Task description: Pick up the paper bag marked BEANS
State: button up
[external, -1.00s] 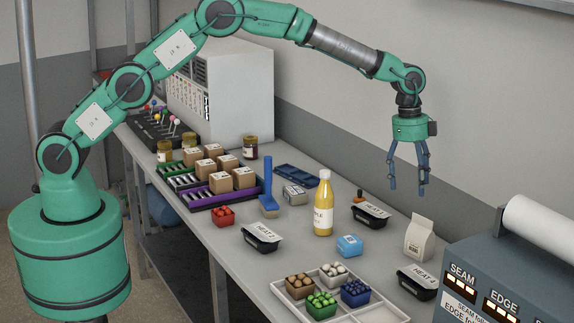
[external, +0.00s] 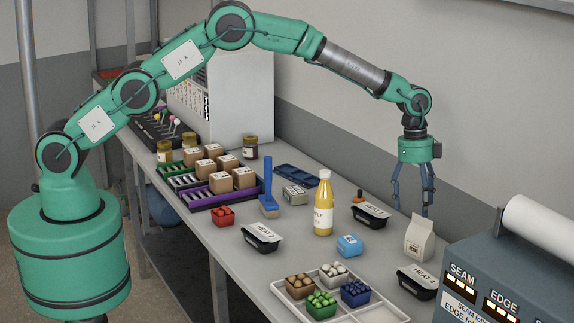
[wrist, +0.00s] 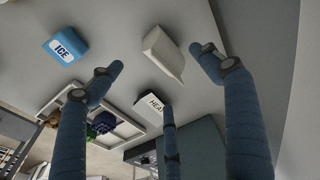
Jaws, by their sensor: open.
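The paper bag (external: 419,238) is cream-coloured with a folded top and stands upright at the right of the bench, beside the grey sealing machine. Its label is too small to read. It also shows in the wrist view (wrist: 162,54), ahead of the fingers and a little right of the middle. My gripper (external: 412,208) is open and empty, hanging fingers-down just above and behind the bag. In the wrist view its blue fingers (wrist: 160,75) are spread apart, with the bag beyond their tips and no contact visible.
A HEAT tray (external: 417,281) lies in front of the bag, another black tray (external: 371,215) to its left. A blue ICE box (external: 349,245) and a yellow bottle (external: 323,205) stand further left. The grey machine (external: 500,270) with a white roll is close on the right.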

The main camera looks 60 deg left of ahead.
aim_at(417, 229)
jog(key=shift+d+f, duration=0.2)
jog(key=shift+f, duration=1.05)
jog(key=shift+d+f, duration=0.2)
jog(key=shift+f, duration=1.05)
jog(key=shift+f, duration=0.1)
jog(key=shift+d+f, duration=0.2)
jog(key=shift+f, duration=1.05)
jog(key=shift+d+f, duration=0.2)
jog(key=shift+f, duration=1.05)
jog(key=c, duration=1.5)
